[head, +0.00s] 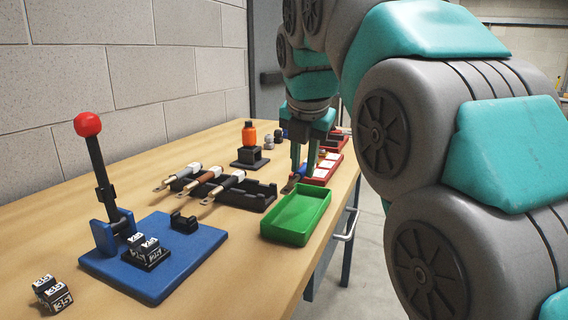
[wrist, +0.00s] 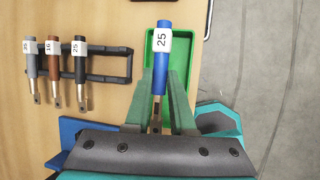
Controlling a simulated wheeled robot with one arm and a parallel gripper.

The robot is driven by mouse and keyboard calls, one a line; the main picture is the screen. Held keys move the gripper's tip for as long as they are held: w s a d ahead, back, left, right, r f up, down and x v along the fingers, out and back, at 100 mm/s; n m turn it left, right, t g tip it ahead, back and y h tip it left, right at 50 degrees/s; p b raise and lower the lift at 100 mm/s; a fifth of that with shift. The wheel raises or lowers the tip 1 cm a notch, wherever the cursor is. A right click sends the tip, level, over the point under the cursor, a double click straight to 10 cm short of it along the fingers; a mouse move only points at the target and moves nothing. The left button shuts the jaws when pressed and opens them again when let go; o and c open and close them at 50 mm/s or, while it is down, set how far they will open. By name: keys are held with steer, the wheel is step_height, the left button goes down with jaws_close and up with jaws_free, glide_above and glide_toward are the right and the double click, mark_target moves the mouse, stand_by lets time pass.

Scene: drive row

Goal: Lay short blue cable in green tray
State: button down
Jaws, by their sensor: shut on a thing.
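A short blue cable (wrist: 161,75) with a white "25" label and a bare metal lug at its lower end is between my gripper's green fingers (wrist: 161,88) in the wrist view. My gripper is shut on it. The green tray (wrist: 189,62) shows behind and to the right of the cable there. In the head view the tray (head: 297,232) lies empty on the bench near its right edge. My gripper (head: 297,174) points down just beyond the tray's far end, with part of the blue cable (head: 289,185) showing at its tips.
A black rack (head: 262,196) holds grey, brown and black cables left of the tray. A blue plate (head: 160,282) carries a red-knobbed lever (head: 88,125). Labelled blocks (head: 52,293) lie at the front left. An orange-topped item (head: 249,135) and red trays (head: 324,172) stand farther back.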

mark_target(304, 174)
steer(key=shift+f+b, duration=1.15)
steer(key=shift+f, duration=0.7)
steer(key=shift+f+b, duration=0.45)
steer(key=shift+f, duration=1.15)
steer(key=shift+f, duration=0.45)
steer(key=c, duration=0.7)
jaws_free()
steer(key=shift+f, duration=0.1)
steer(key=shift+s, duration=0.1)
steer(key=v, duration=0.8)
steer(key=shift+a, duration=0.1)
